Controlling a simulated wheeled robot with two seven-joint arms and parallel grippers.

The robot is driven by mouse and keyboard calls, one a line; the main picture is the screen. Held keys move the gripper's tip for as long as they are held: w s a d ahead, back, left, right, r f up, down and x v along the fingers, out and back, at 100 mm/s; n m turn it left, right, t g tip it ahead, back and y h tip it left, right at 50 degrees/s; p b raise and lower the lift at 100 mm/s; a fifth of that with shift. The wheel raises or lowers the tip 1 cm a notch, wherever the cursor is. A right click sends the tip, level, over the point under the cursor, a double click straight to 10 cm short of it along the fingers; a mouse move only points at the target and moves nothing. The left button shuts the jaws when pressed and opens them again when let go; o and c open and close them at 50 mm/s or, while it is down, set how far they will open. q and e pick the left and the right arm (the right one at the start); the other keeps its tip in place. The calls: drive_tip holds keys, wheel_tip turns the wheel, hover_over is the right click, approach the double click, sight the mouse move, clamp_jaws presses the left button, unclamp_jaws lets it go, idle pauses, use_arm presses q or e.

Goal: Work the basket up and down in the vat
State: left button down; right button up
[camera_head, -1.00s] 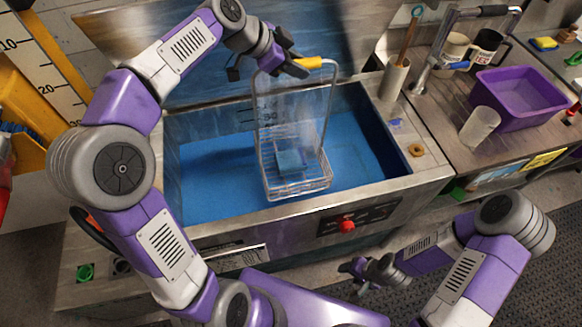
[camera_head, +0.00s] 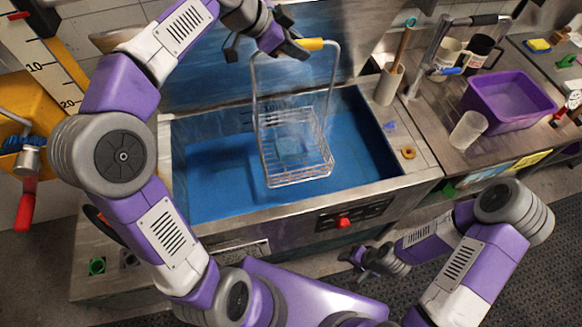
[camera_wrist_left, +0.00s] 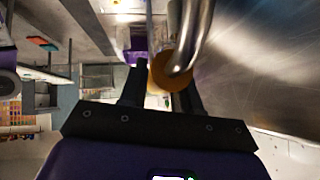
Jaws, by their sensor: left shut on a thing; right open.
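The wire basket (camera_head: 297,172) hangs by its tall handle over the vat (camera_head: 222,215) of blue liquid. A small pale blue piece (camera_head: 290,148) lies in it. My left gripper (camera_head: 300,46) is shut on the yellow grip of the handle (camera_head: 316,44). In the left wrist view the orange-yellow grip (camera_wrist_left: 170,72) sits between the left fingers. I cannot tell if the basket's bottom touches the liquid. My right gripper (camera_head: 362,262) is open and empty in front of the vat, low and to the right.
A purple tub (camera_head: 510,98), a clear beaker (camera_head: 468,130) and mugs (camera_head: 482,52) stand on the right counter. A holder with a wooden-handled tool (camera_head: 390,84) stands at the vat's right rim, with an orange ring (camera_head: 408,153) nearby. A red knob (camera_head: 343,223) is on the vat's front.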

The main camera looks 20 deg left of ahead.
use_arm(q)
drive_tip(key=shift+r+p, duration=1.7)
drive_tip(key=shift+r, duration=0.8)
idle(1.0)
